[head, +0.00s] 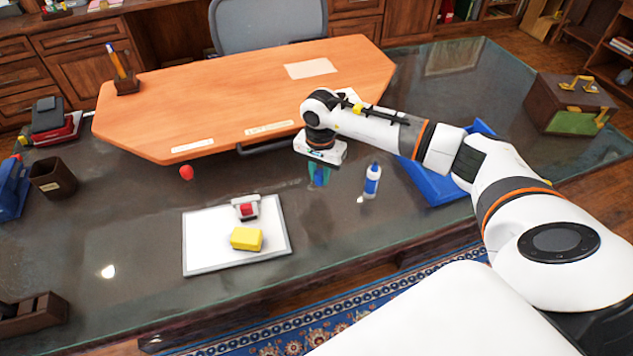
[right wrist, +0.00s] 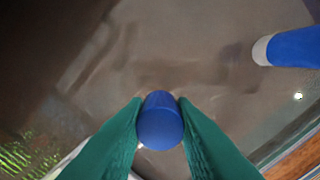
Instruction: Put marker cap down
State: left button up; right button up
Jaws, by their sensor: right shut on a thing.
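My right gripper (head: 319,174) is over the dark glass desktop (head: 330,215), fingers pointing down, between the orange wooden top and a blue-and-white bottle. In the right wrist view its two green fingers (right wrist: 160,122) are shut on a round blue marker cap (right wrist: 160,121), one on each side. The cap's far end is hidden. My left gripper is not in view.
The blue-and-white bottle (head: 372,182) stands just right of the gripper; a blue-and-white object (right wrist: 292,48) shows in the wrist view. A blue tray (head: 437,186) lies behind the arm. A whiteboard (head: 203,252) holds a yellow block (head: 246,239) and a red-and-white item (head: 246,207).

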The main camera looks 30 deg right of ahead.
aim_at(319, 193)
notch_tip(319, 193, down, 4)
jog(key=shift+r+p, duration=0.15)
jog(key=shift+p, duration=0.15)
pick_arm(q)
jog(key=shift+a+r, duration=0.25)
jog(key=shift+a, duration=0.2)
pick_arm(e)
jog(key=shift+a+f, duration=0.1)
jog(key=shift+f, duration=0.15)
jog(key=o, duration=1)
jog(key=shift+c, duration=0.2)
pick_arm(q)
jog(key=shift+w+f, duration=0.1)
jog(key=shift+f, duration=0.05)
